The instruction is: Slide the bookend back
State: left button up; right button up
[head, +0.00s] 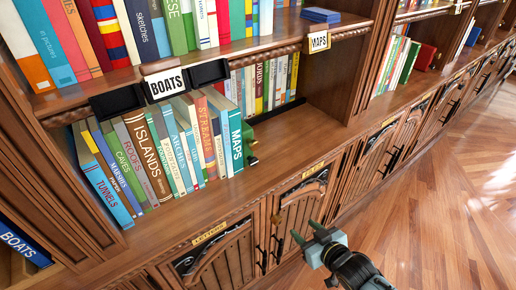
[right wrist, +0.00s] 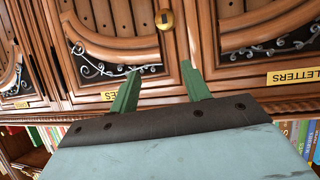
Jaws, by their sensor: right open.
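A dark green bookend (head: 249,134) stands on the lower shelf, just right of the teal MAPS book (head: 236,140) at the end of a row of books. Much of it is hidden by that book, and I cannot tell whether they touch. My right gripper (head: 306,232) is low in front of the cabinet doors, below and to the right of the bookend, apart from it. Its green fingers are open and empty; they also show in the right wrist view (right wrist: 160,70), before the carved doors. My left gripper is not in view.
The lower shelf (head: 290,150) is bare right of the bookend. More books (head: 270,83) stand behind, beside a dark strip. Wooden floor (head: 440,210) is clear at right.

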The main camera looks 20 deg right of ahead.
aim_at(256, 146)
jog(key=w+a+r+n+t+y, duration=0.1)
jog(key=a+r+t+y, duration=0.15)
jog(key=r, duration=0.85)
jog(key=a+r+t+y, duration=0.1)
jog(key=a+r+t, duration=0.15)
jog(key=r, duration=0.85)
jog(key=shift+g, duration=0.4)
jog(key=x, duration=1.2)
jog(key=shift+a+b, duration=0.25)
jog(key=shift+b, duration=0.15)
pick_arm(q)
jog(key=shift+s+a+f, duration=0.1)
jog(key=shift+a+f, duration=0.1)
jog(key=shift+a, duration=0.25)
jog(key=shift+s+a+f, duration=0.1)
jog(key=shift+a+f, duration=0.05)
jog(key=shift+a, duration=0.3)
pick_arm(e)
jog(key=shift+x, duration=0.75)
jog(key=c, duration=1)
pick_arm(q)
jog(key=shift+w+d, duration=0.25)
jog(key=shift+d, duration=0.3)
pick_arm(e)
grip_shut()
